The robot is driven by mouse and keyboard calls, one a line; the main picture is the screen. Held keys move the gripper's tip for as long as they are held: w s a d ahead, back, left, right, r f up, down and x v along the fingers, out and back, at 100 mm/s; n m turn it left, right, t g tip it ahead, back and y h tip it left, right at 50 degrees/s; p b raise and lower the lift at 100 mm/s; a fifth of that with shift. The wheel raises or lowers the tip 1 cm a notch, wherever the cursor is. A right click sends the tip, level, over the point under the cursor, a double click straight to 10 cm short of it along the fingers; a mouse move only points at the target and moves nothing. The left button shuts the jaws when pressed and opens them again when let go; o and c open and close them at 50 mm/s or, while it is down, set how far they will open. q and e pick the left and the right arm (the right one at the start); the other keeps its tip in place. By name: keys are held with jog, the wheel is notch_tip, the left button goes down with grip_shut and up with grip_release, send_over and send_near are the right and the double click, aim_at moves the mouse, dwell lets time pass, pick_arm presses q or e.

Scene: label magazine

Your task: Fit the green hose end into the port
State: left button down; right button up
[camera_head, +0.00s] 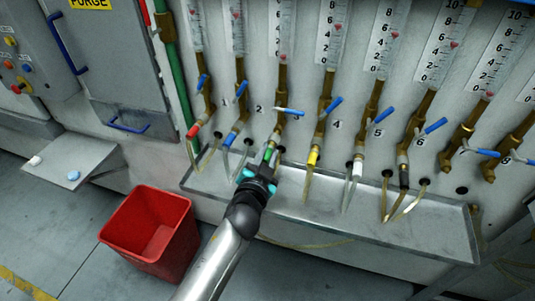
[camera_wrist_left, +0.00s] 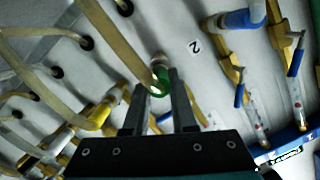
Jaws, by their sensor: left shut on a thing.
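The green hose end (camera_head: 267,154) is at the lower end of the third brass valve line from the left, just under its brass port (camera_head: 274,138). My left gripper (camera_head: 262,170) is shut on it from below and in front. In the left wrist view the green collar (camera_wrist_left: 160,80) sits between the tips of my two fingers (camera_wrist_left: 157,100), with a pale tan hose (camera_wrist_left: 110,45) running off to the upper left. A small metal fitting shows just past the collar. Whether the hose end is seated in the port or only lined up with it, I cannot tell. My right gripper is not in view.
Neighbouring hoses have blue (camera_head: 231,138), yellow (camera_head: 313,156) and white (camera_head: 357,169) ends close on both sides. Blue valve levers (camera_head: 332,105) stick out above. A metal drip tray (camera_head: 420,236) runs below, and a red bin (camera_head: 150,232) stands on the floor at left.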

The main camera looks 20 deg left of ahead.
pick_arm(q)
jog(key=shift+w, duration=1)
jog(key=c, duration=0.6)
grip_release()
jog(key=shift+c, duration=0.2)
jog(key=shift+s, duration=0.65)
jog(key=s+r, duration=0.2)
jog(key=s, duration=1.1)
jog(key=shift+s+d, duration=0.35)
jog(key=shift+s, duration=0.05)
jog(key=shift+f, duration=0.1)
